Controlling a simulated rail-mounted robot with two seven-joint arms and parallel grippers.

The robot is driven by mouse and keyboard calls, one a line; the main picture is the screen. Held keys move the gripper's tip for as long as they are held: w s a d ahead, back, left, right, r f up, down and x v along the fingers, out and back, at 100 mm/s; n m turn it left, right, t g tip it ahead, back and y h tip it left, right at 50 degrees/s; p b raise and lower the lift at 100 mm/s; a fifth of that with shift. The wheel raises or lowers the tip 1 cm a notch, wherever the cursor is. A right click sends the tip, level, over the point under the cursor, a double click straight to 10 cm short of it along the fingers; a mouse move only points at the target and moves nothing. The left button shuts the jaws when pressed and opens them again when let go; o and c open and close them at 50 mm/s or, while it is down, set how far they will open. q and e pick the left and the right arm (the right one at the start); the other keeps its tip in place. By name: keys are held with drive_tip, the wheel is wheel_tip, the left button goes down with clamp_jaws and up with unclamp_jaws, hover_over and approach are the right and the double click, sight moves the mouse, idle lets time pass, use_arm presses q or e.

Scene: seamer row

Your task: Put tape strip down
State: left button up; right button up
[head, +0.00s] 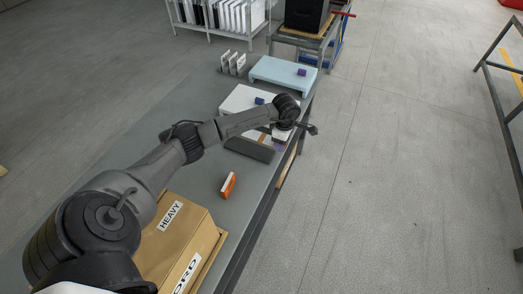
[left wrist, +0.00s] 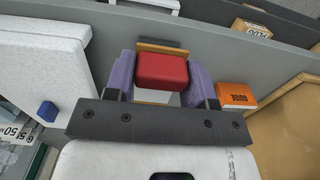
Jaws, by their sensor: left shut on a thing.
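My left gripper (left wrist: 161,86) is shut, with its purple finger pads on either side of a red block with tan edging, which I take to be the tape strip (left wrist: 162,70). In the head view my left gripper (head: 272,142) is low over the far part of the grey table, just in front of the white slab. The arm and fingers hide most of the held piece there. I cannot tell whether it touches the table. My right gripper is not in view.
An orange box (head: 229,185) and a cardboard box (head: 175,235) are nearer. White cards (head: 232,63) stand at the back.

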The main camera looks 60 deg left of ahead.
use_arm(q)
hover_over(265, 154)
wheel_tip(265, 154, down, 4)
drive_tip(key=shift+s+a+f, duration=0.1)
drive_tip(key=shift+s, duration=0.05)
drive_tip(key=shift+f+b, duration=0.5)
drive_tip(key=shift+f, duration=1.5)
drive_tip(key=shift+f, duration=0.1)
drive_tip(key=o, duration=0.5)
drive_tip(key=shift+f, duration=0.1)
drive_tip(key=shift+c, duration=0.2)
drive_tip(key=o, duration=0.4)
drive_tip(key=shift+o, duration=0.2)
